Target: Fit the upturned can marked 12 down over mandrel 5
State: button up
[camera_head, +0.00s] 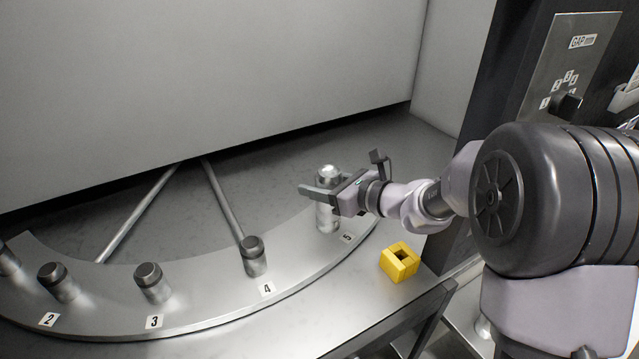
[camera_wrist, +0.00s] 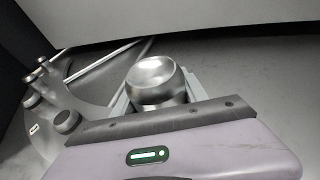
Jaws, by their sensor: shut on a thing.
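My gripper (camera_head: 322,191) is at the label 5 on the curved metal plate, with its fingers closed around a shiny silver can (camera_head: 329,173). The can stands about upright with its rounded, closed end up. It also shows between the fingers in the wrist view (camera_wrist: 152,78). A metal cylinder (camera_head: 327,217) shows below the fingers, right by label 5 (camera_head: 347,238). I cannot tell how much of it is can and how much is mandrel 5. No marking 12 can be read on the can.
Bare mandrels stand along the curved plate (camera_head: 205,312): mandrel 4 (camera_head: 254,256), mandrel 3 (camera_head: 152,283) and mandrel 2 (camera_head: 58,282). A yellow block with a square hole (camera_head: 399,262) sits right of the plate. A large grey panel (camera_head: 210,80) hangs behind. A control panel (camera_head: 567,75) is at upper right.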

jog(key=o, duration=1.4)
jog(key=p+v, duration=0.2)
jog(key=v, duration=1.5)
jog(key=shift+s+d+r+p, duration=0.1)
jog(key=shift+d+p, duration=0.1)
jog(key=shift+p, duration=0.2)
